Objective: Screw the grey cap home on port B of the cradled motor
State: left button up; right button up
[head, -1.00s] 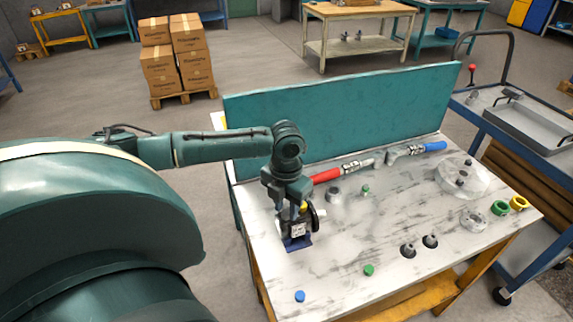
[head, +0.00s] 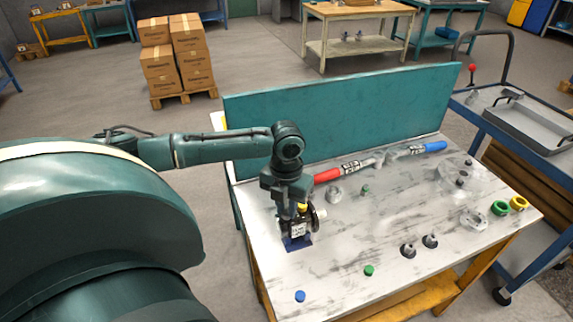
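The motor (head: 297,228) sits in a blue cradle (head: 298,243) at the left end of the white workbench. A yellow piece shows on its top, and a round flange is on its right side. My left gripper (head: 291,205) points down right over the motor. Its fingers are small and partly merged with the motor, so I cannot tell whether they are open or shut, or whether a cap is between them. I cannot make out port B. Two grey caps (head: 408,250) (head: 430,240) stand at the bench's front. My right gripper is not in view.
A blue cap (head: 300,296) and a green cap (head: 369,270) lie near the front edge. Red-handled (head: 328,175) and blue-handled (head: 434,147) tools lie by the teal back panel (head: 345,115). The bench middle is clear.

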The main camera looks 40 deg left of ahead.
pick_arm(q)
grip_shut()
jog(key=m, duration=0.5)
jog(key=shift+f+m, duration=0.1)
jog(key=shift+m, duration=0.3)
jog(key=o, duration=0.7)
grip_release()
jog(key=shift+c, duration=0.2)
jog(key=n, duration=0.5)
jog(key=shift+n, duration=0.4)
jog(key=shift+c, duration=0.4)
